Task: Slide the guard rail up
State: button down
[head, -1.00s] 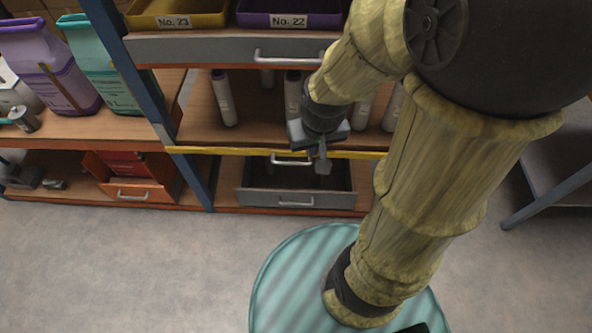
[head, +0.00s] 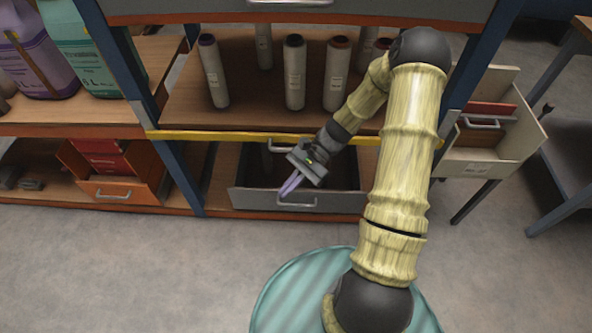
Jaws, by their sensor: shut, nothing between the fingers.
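The guard rail (head: 225,136) is a yellow bar running level along the front edge of the middle shelf, with a pale handle (head: 271,147) hanging from its underside. My gripper (head: 290,187) is shut and empty. It is tilted down and to the left, in front of the open grey drawer and below the rail. The gripper body hides the right part of the handle. I cannot tell whether it touches the handle, but the fingers are apart from it.
Several capped tubes (head: 295,75) stand on the middle shelf (head: 185,115) behind the rail. The grey drawer (head: 325,201) below is pulled open. An orange bin (head: 120,190) is at lower left, and an open pale drawer (head: 480,165) juts out at right. The floor in front is clear.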

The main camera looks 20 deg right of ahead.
jog(key=w+f+m+t+y+b, duration=0.2)
jog(key=w+f+m+y+b, duration=0.2)
jog(key=f+y+b, duration=0.3)
jog(key=w+d+f+m+t+y+b, duration=0.2)
jog(key=w+d+f+m+t+b, duration=0.1)
jog(key=d+f+m+t, duration=0.3)
jog(key=w+d+f+m+t+y+b, duration=0.3)
jog(key=d+f+m+t+b, duration=0.3)
jog(key=t, duration=0.4)
jog(key=shift+w+d+f+t, duration=0.3)
jog(key=shift+w+d+f, duration=0.05)
jog(key=shift+w+f, duration=0.2)
jog(key=d+r+b+x, duration=0.2)
jog(key=x, duration=1)
jog(key=shift+a+r, duration=0.25)
jog(key=shift+r, duration=0.05)
